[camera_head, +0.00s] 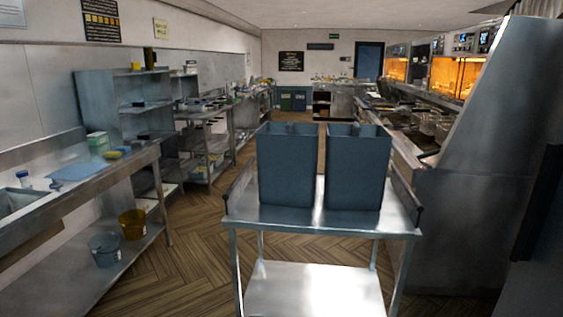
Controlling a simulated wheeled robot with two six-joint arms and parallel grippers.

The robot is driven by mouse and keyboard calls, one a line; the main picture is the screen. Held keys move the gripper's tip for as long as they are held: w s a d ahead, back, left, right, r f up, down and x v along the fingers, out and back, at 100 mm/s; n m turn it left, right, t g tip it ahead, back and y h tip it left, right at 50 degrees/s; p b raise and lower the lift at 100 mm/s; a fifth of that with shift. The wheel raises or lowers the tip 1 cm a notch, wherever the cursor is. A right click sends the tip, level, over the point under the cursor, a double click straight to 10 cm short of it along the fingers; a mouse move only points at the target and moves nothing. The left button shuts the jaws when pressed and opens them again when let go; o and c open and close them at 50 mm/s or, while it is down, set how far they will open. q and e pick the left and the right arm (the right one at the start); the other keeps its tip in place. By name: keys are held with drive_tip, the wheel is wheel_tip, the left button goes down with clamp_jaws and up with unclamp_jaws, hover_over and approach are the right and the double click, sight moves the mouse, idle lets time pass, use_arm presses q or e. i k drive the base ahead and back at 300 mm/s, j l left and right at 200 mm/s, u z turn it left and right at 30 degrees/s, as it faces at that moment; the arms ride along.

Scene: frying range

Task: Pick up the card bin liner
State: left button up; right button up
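Two tall dark blue-grey bins stand upright side by side on a steel trolley (309,220) in front of me. They are the left bin (286,170) and the right bin (357,170), with a narrow gap between them. Their tops look open, with an inner divider or fold showing at the rims. I cannot tell from this view whether either is the card bin liner. Neither of my grippers is in the picture.
A steel sink bench (100,180) runs along the left, with a yellow bucket (133,224) and a grey bucket (105,249) on its lower shelf. A frying range with a steel side panel (465,220) closes off the right. Wooden floor (190,250) is free left of the trolley.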

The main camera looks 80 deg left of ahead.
sight(287, 152)
drive_tip(key=u, duration=2.75)
drive_tip(key=i+l+z, duration=0.15)
